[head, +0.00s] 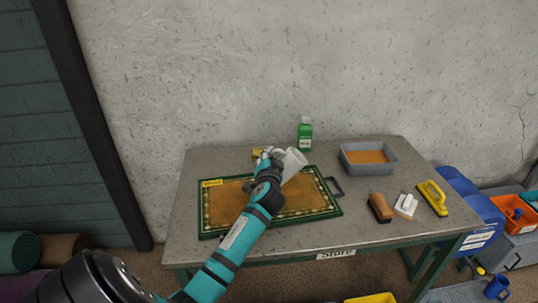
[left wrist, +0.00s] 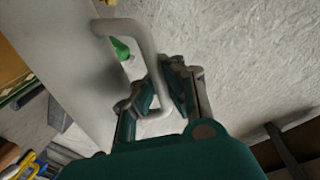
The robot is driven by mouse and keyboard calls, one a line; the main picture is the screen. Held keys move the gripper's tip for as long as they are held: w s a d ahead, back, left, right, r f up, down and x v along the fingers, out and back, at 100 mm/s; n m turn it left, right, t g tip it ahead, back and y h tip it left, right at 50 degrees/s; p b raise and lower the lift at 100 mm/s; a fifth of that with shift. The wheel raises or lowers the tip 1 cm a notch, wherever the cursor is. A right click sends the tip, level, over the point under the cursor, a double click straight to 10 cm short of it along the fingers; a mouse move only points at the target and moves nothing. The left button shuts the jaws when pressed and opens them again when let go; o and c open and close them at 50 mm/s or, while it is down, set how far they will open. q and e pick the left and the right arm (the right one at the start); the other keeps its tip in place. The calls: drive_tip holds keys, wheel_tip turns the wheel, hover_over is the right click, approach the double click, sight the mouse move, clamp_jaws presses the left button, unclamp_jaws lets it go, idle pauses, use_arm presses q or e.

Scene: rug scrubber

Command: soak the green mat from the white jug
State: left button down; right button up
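The green mat (head: 325,206) lies flat on the grey table, with a patterned green border and an orange-brown middle. The white jug (head: 294,162) is tilted above the mat's back part, partly hidden by my left gripper (head: 271,165). In the left wrist view, the jug's handle (left wrist: 146,47) runs between the two fingers of my left gripper (left wrist: 160,90), which are closed on it. The jug's pale body (left wrist: 75,60) fills the left of that view. I cannot make out any stream of liquid. My right gripper is not in view.
A green bottle (head: 305,135) stands at the table's back. A grey tray (head: 368,160) with orange-brown contents is at right. A brown brush (head: 380,208), a white-handled tool (head: 405,205) and a yellow-handled brush (head: 433,198) lie in front of it. A wall stands behind.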

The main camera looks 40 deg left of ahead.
use_arm(q)
drive_tip(key=shift+w+d+r+m+p, duration=0.2)
drive_tip(key=shift+r+m+p, duration=0.25)
drive_tip(key=shift+p, duration=0.35)
drive_tip(key=shift+f+m, duration=0.1)
drive_tip(key=shift+m, duration=0.15)
drive_tip(key=shift+f, duration=0.1)
drive_tip(key=shift+w+d+m+g+p, duration=0.2)
drive_tip(key=shift+m+g+p, duration=0.1)
drive_tip(key=shift+m+p, duration=0.2)
drive_tip(key=shift+f, duration=0.1)
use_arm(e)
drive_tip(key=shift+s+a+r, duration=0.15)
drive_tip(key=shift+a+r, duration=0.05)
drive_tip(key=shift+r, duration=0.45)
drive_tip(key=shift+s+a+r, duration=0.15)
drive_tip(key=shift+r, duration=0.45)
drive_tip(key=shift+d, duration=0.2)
use_arm(q)
drive_tip(key=shift+w+d+m, duration=0.1)
drive_tip(key=shift+m, duration=0.2)
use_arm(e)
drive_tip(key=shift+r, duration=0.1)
